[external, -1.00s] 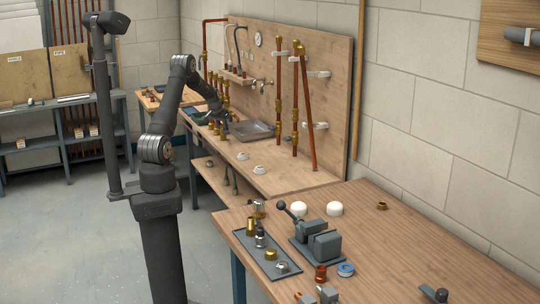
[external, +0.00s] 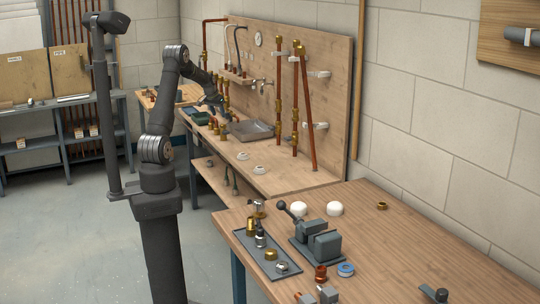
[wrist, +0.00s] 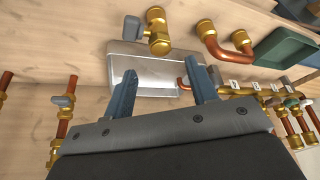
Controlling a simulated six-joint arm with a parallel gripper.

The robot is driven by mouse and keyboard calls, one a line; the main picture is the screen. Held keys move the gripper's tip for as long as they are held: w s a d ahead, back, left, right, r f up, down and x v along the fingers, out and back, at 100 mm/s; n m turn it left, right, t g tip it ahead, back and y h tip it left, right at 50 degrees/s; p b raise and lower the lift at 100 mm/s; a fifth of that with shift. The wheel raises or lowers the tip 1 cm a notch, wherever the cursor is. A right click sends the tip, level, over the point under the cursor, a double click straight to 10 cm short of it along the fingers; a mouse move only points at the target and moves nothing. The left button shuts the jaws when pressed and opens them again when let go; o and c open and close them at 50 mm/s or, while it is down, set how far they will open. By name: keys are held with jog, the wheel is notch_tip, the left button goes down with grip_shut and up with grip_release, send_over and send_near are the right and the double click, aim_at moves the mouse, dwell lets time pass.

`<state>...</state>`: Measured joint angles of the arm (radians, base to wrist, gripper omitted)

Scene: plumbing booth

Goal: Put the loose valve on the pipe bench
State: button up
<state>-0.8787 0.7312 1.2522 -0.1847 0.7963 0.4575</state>
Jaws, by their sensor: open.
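A brass fitting (wrist: 157,32) with a side branch lies on the pipe bench (wrist: 70,45) at the edge of the metal tray; I cannot tell for sure that it is the loose valve. Brass pieces (external: 222,132) show beside the tray in the external view, small and unclear. My gripper (wrist: 161,72) is open and empty, its two blue-grey fingers apart over the metal tray (wrist: 120,62). The brass fitting is beyond the fingertips in the wrist view. In the external view my gripper (external: 221,108) is above the bench near the tray (external: 252,131), seen small.
A copper elbow (wrist: 228,43) with brass ends lies right of the fitting, near a green bin (wrist: 285,50). Pipes with valves stand at the left (wrist: 62,115) and right (wrist: 285,110) of the wrist view. The front table (external: 420,235) holds a vise (external: 315,238) and a parts tray.

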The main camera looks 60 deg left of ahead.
aim_at(223, 124)
jog(key=v, duration=0.2)
jog(key=shift+s+r, duration=0.15)
jog(key=shift+r, duration=0.15)
jog(key=x, duration=1.1)
jog(key=shift+f, duration=0.3)
jog(key=shift+w+a+f, duration=0.1)
jog(key=shift+w+a, duration=0.05)
jog(key=shift+w, duration=0.15)
jog(key=shift+s+r, duration=0.1)
jog(key=shift+r, duration=1.8)
jog(key=shift+f, duration=0.1)
